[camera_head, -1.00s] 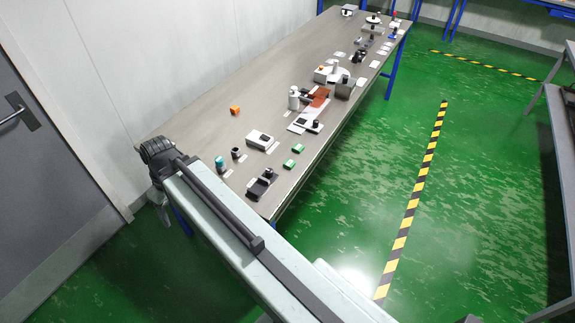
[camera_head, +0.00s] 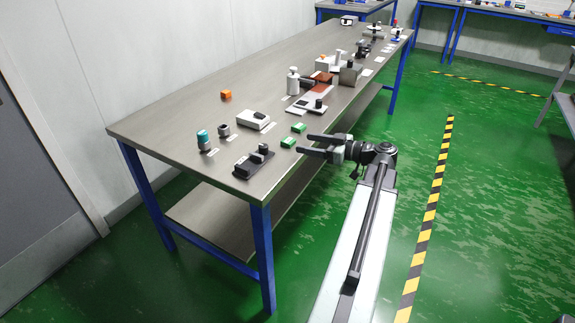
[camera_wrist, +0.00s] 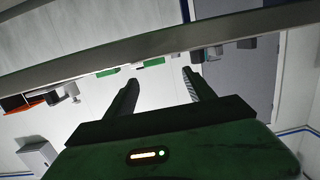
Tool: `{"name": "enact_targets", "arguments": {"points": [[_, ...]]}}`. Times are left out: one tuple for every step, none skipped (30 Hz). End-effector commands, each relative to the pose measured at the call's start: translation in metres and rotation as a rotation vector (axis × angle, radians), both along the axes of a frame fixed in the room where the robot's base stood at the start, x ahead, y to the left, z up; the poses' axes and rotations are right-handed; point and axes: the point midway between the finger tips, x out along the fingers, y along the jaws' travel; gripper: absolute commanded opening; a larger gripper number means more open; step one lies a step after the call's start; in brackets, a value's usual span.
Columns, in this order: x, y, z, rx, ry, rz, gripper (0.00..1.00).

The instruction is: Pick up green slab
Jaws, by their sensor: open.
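Two small green slabs lie on the grey table near its right long edge, one farther back (camera_head: 299,128) and one nearer (camera_head: 288,142). My gripper (camera_head: 303,144) is open and empty, at the table's right edge with its fingers pointing left toward the slabs. In the wrist view my gripper (camera_wrist: 160,77) has its two fingers spread. One green slab (camera_wrist: 153,62) shows between and beyond the fingertips there, and the other (camera_wrist: 107,72) shows to the left. I cannot tell which slab is which between the views. No slab is between the fingers.
On the table (camera_head: 160,127), a black device (camera_head: 253,162) stands nearer than the slabs, a white box (camera_head: 253,120) left of them, and a grey-and-white device (camera_head: 313,106) behind. A teal-topped cylinder (camera_head: 203,139) and an orange cube (camera_head: 226,94) are farther left. Floor right of the table is open.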

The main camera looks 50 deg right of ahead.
Motion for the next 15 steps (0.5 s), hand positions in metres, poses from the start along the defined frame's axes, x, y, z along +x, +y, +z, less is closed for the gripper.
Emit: {"name": "enact_targets", "arguments": {"points": [[-0.009, -0.008, -0.009, 0.000, 0.000, -0.019, 0.62], [-0.013, -0.011, -0.009, 0.001, 0.000, -0.026, 0.62], [-0.015, -0.013, -0.009, 0.000, 0.000, -0.031, 0.62], [-0.016, -0.014, -0.008, 0.001, 0.000, -0.034, 0.62], [-0.016, -0.014, -0.007, 0.001, 0.000, -0.034, 0.62], [-0.015, -0.014, -0.007, 0.001, 0.001, -0.034, 0.62], [-0.014, -0.013, -0.007, 0.001, 0.001, -0.033, 0.62], [-0.012, -0.013, -0.007, 0.001, 0.001, -0.033, 0.62], [-0.007, -0.012, -0.008, 0.001, 0.001, -0.032, 0.62], [-0.003, -0.011, -0.009, 0.001, 0.002, -0.031, 0.62], [0.001, -0.009, -0.010, 0.001, 0.002, -0.030, 0.62], [0.006, -0.008, -0.010, 0.001, 0.002, -0.030, 0.62], [0.008, -0.007, -0.011, 0.001, 0.002, -0.031, 0.62], [0.010, -0.007, -0.011, 0.001, 0.002, -0.032, 0.62], [0.011, -0.007, -0.011, 0.001, 0.002, -0.032, 0.62]]}}
